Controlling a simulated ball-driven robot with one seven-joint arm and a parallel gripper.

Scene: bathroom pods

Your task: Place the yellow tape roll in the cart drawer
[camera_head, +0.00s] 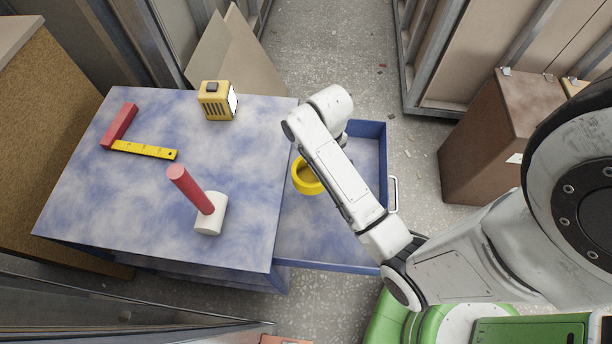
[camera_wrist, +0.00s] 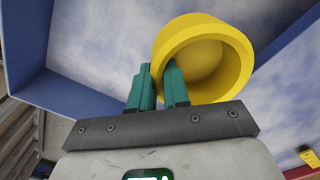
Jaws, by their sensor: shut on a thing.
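The yellow tape roll (camera_head: 304,177) is at the open drawer of the cart in the head view, partly hidden by my arm. In the wrist view the roll (camera_wrist: 232,68) is held at its wall between the teal fingers of my gripper (camera_wrist: 160,82), one finger inside the ring and one outside. The gripper is shut on it. The blue cart drawer (camera_head: 330,235) is pulled out to the right of the cart top. Its floor and walls also show behind the roll in the wrist view (camera_wrist: 110,35). I cannot tell whether the roll touches the drawer floor.
On the cart top (camera_head: 130,205) are a red-handled yellow square (camera_head: 145,150), a yellow tape measure (camera_head: 217,100) and a mallet (camera_head: 208,205) with a red handle. A brown box (camera_head: 490,130) stands on the floor at the right. The drawer's front part looks clear.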

